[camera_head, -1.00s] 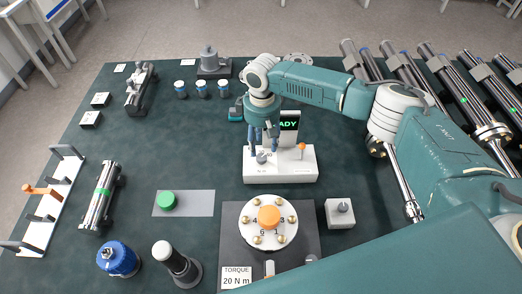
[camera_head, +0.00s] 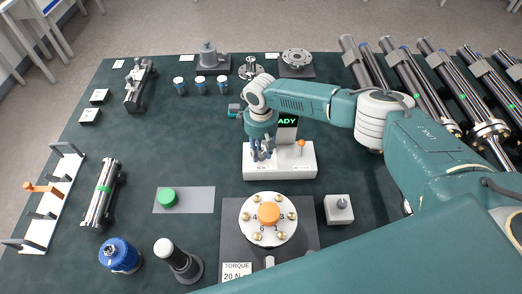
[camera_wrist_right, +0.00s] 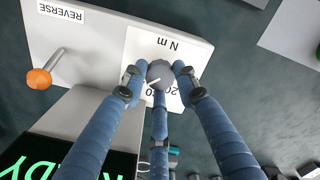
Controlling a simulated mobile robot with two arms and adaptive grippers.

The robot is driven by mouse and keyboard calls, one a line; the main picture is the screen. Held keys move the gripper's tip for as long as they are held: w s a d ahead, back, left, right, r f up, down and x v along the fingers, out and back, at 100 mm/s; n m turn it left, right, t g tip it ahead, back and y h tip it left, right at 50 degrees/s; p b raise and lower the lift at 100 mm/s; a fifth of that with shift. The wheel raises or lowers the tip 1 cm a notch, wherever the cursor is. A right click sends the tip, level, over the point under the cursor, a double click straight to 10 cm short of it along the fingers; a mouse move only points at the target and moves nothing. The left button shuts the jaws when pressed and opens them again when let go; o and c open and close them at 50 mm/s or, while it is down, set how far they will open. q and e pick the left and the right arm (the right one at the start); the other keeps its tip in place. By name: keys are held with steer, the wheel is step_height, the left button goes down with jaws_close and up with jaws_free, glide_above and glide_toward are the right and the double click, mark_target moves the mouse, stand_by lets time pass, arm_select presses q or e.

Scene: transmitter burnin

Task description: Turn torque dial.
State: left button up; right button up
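The torque dial (camera_wrist_right: 160,74) is a small grey knob on a white panel marked N m in the right wrist view. It belongs to the white torque tester (camera_head: 290,165) at the middle of the table in the head view. My right gripper (camera_head: 262,155) points down over the left part of the tester. In the right wrist view the three blue fingers of the right gripper (camera_wrist_right: 159,78) surround the dial, with their tips closed against its sides. The fingers mostly hide the dial in the head view and cover part of the scale. My left gripper is out of view.
An orange-tipped lever (camera_head: 301,146) labelled REVERSE stands on the tester right of the dial. The lit display (camera_head: 288,122) rises behind. A round numbered plate (camera_head: 250,232) and a TORQUE 20 N m card (camera_head: 236,270) lie in front. A grey block (camera_head: 339,213) stands front right.

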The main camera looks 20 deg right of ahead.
steer(key=shift+n, duration=0.3)
steer(key=shift+n+b, duration=0.45)
steer(key=shift+n, duration=0.75)
steer(key=n+b, duration=0.1)
steer(key=n, duration=0.4)
steer(key=shift+n, duration=0.3)
steer(key=n, duration=0.4)
steer(key=shift+a, duration=0.1)
steer(key=n+b, duration=0.1)
steer(key=n, duration=0.4)
steer(key=shift+r, duration=0.1)
steer(key=shift+n, duration=0.3)
